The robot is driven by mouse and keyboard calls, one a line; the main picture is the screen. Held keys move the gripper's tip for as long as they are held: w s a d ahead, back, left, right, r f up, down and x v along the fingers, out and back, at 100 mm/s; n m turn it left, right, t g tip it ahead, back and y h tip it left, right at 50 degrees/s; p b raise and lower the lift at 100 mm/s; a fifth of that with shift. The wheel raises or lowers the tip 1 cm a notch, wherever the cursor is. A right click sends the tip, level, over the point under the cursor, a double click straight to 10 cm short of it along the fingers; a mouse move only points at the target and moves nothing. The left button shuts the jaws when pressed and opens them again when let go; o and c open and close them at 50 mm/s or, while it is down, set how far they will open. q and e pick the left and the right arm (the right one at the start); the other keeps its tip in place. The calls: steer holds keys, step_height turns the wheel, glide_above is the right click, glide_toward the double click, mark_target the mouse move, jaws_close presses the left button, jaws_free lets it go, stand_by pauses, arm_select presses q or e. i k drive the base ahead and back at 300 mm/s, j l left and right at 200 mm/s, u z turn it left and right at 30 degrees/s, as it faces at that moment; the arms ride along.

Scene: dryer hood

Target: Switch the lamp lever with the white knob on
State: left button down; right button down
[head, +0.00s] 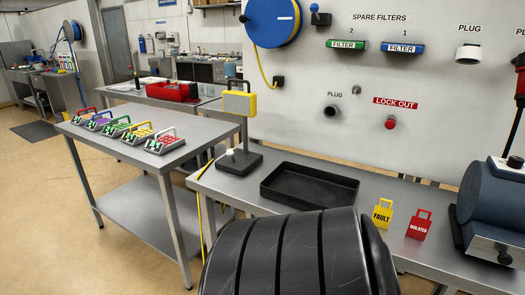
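The lamp has a yellow rectangular head (239,103) on a thin upright post. Its dark base (239,161) stands near the left end of the grey wall bench. A small white knob (230,153) shows on the left part of the base. The lever under the knob is too small to tell which way it is set. Neither of my grippers is in view.
A black tray (310,187) lies right of the lamp. Yellow FAULT (382,213) and red ISOLATED (419,225) tags and a blue-grey cylinder (490,196) stand farther right. A large dark ribbed form hides the bench's front middle.

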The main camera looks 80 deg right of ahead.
mark_target(230, 153)
steer(key=z, duration=2.35)
